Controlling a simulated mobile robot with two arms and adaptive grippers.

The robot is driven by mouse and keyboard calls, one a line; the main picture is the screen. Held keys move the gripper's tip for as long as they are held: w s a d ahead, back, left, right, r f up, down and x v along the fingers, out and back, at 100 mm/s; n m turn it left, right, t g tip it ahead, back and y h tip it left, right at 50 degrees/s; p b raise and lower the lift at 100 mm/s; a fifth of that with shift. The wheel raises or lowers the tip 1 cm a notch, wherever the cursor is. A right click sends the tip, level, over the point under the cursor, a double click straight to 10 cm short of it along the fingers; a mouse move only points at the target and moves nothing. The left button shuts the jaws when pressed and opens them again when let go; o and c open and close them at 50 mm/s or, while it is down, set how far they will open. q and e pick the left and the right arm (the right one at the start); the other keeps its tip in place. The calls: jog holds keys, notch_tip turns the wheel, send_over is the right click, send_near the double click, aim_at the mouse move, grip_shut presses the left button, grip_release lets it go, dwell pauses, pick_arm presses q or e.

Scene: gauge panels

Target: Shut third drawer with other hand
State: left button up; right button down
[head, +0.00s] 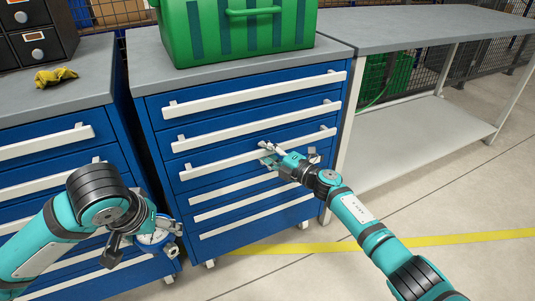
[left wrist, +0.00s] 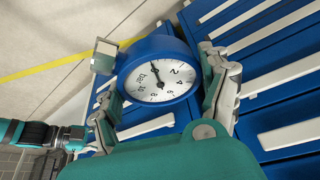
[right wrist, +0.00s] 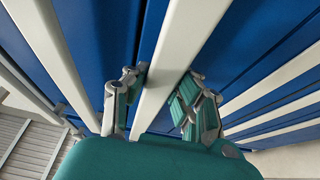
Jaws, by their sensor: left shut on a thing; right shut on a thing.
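The blue drawer cabinet (head: 160,115) has several drawers with long white bar handles. The third drawer's handle (head: 215,166) runs into my right gripper (head: 267,155). That gripper is shut on it, one finger on each side; the right wrist view shows the white bar (right wrist: 166,70) between the fingers. The third drawer's front looks about level with its neighbours; I cannot tell whether a small gap is left. My left gripper (head: 172,238) is shut on a round blue pressure gauge (head: 150,239) with a white dial, which faces the left wrist camera (left wrist: 157,80).
A green case (head: 235,30) stands on the cabinet top. A second blue cabinet (head: 75,155) with a yellow cloth (head: 55,77) is at left. A grey bench (head: 420,28) is at right. Open floor (head: 470,190) lies front right, crossed by a yellow line.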

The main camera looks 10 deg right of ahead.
jog(key=shift+w+r, duration=0.1)
jog(key=shift+r, duration=0.05)
jog(key=c, duration=1.5)
grip_release()
jog(key=o, duration=0.5)
jog(key=shift+w+a, duration=0.1)
jog(key=shift+c, duration=0.2)
jog(key=shift+s+d+f, duration=0.25)
jog(key=shift+s+d, duration=0.1)
jog(key=shift+d, duration=0.1)
jog(key=v, duration=1.1)
jog(key=shift+a+r, duration=0.1)
jog(key=shift+a, duration=0.05)
